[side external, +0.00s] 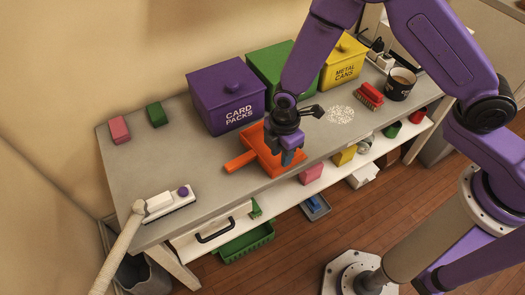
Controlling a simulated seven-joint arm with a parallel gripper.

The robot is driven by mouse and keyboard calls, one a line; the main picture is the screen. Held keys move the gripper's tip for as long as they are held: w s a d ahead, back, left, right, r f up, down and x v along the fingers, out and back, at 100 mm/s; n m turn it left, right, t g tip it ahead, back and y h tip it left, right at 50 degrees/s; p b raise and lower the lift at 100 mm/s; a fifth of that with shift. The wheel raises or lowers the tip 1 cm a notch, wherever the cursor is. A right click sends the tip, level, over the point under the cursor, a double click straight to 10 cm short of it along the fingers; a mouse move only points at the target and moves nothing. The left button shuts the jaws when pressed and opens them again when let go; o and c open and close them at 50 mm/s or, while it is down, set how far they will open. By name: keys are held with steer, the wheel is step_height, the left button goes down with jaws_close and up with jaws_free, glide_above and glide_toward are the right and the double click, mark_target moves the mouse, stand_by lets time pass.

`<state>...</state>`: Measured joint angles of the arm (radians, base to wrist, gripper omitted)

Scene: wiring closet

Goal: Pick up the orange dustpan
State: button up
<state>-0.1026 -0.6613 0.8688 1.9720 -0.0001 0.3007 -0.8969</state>
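The orange dustpan (255,158) lies on the grey bench near its front edge, with its handle pointing left. My gripper (291,158) is over the right part of the dustpan, pointing down, and hides part of it. The fingers look close to the dustpan's front side. I cannot tell whether they touch it or how far apart they are.
A purple bin (225,97), a green bin (268,62) and a yellow bin (343,62) stand behind. A red brush (370,95), white crumbs (340,114) and a dark mug (400,84) are to the right.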

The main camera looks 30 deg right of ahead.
steer(key=shift+s+a+f, duration=0.1)
steer(key=shift+a+f, duration=0.05)
steer(key=shift+f, duration=2.95)
jaws_close()
